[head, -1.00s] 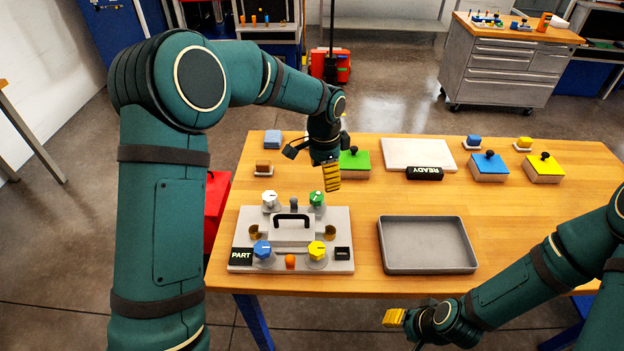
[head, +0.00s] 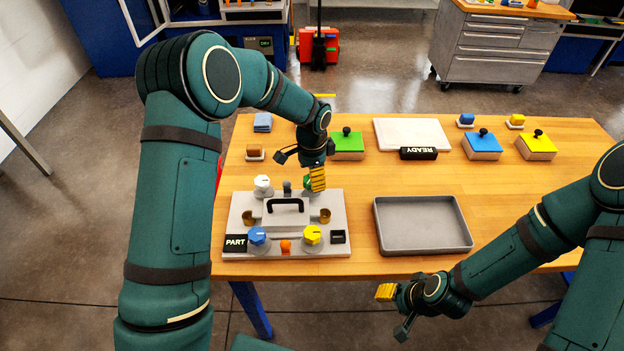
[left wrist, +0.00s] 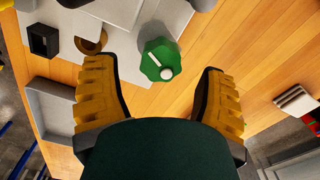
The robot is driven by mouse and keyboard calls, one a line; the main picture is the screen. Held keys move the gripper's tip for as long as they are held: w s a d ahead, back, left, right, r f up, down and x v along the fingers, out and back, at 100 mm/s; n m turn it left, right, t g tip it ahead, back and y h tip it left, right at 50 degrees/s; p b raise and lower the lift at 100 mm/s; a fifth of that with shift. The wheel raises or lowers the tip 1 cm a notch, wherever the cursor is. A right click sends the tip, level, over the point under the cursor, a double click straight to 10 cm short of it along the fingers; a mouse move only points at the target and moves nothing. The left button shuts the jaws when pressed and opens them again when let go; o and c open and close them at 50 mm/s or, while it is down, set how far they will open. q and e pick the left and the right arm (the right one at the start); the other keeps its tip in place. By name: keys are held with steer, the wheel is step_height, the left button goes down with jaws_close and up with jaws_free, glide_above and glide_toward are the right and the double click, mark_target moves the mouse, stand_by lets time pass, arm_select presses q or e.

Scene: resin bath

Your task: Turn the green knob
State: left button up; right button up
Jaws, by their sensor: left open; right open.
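The green knob (left wrist: 160,58) sits at a corner of the grey fixture plate and has a white line and a white dot on top. In the left wrist view it lies beyond and between the fingertips, not gripped. My left gripper (left wrist: 160,95) is open, its yellow ribbed fingers spread apart. In the head view, my left gripper (head: 318,178) hangs over the back right corner of the fixture (head: 337,205) and mostly hides the green knob (head: 307,182). My right gripper (head: 388,305) is open and empty in front of the table's front edge, with only part of its fingers visible.
The fixture also carries a white knob (head: 263,183), a blue knob (head: 257,235), a yellow knob (head: 312,234) and a black handle (head: 285,202). An empty grey tray (head: 420,248) is to the right. Coloured blocks and a white board (head: 410,133) stand behind.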

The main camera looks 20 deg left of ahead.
arm_select(q)
steer(key=shift+f, duration=1)
steer(key=c, duration=1.2)
